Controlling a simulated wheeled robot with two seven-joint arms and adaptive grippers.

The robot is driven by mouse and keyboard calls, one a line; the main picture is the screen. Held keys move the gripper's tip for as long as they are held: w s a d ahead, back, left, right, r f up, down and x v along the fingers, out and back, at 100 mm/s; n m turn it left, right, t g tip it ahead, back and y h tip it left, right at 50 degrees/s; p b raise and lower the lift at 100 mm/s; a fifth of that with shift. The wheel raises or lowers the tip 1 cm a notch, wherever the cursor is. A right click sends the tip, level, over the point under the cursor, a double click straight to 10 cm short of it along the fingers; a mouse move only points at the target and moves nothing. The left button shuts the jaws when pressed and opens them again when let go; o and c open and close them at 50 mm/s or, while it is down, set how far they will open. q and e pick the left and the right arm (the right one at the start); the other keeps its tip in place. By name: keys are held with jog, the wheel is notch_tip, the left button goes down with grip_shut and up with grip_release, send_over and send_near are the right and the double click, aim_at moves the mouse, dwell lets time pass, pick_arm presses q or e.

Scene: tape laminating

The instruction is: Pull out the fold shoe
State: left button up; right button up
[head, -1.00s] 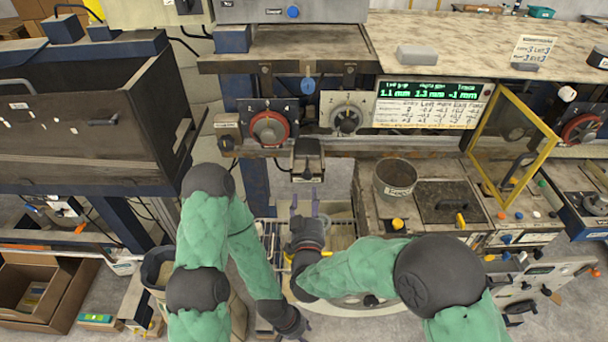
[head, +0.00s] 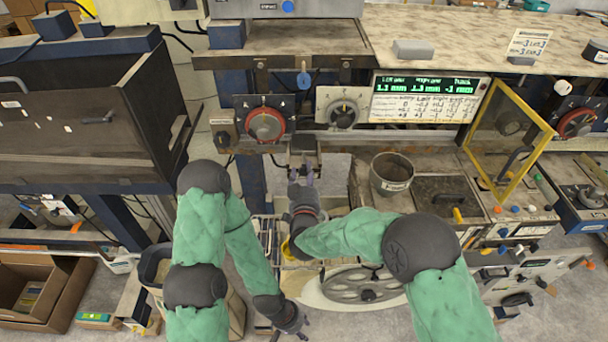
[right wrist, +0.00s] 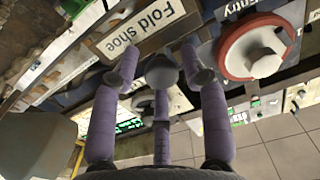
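The fold shoe is a dark block (head: 304,150) under the front edge of the machine, left of centre in the head view. Its "Fold shoe" label (right wrist: 140,28) is large and upside down in the right wrist view. My right gripper (head: 303,178) is just below the block, with its purple fingers pointing up at it. In the right wrist view its fingers (right wrist: 160,62) are spread near the label, with a rounded grey piece between them. Contact with the shoe cannot be made out. My left gripper (head: 290,334) hangs low at the bottom edge, its fingers apart and empty.
A metal pot (head: 392,174) and a yellow-framed guard (head: 510,140) stand to the right. A handwheel (head: 362,284) is below my right arm.

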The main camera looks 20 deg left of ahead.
grip_shut()
jog(key=shift+s+f, duration=0.1)
jog(key=shift+s, duration=0.3)
jog(key=b+v, duration=0.1)
jog(key=v, duration=1)
jog(key=shift+s+d, duration=0.2)
jog(key=shift+s, duration=0.05)
jog(key=shift+o, duration=2.3)
grip_release()
jog(key=shift+f, duration=0.1)
jog(key=shift+w, duration=0.1)
notch_tip(320, 180, up, 10)
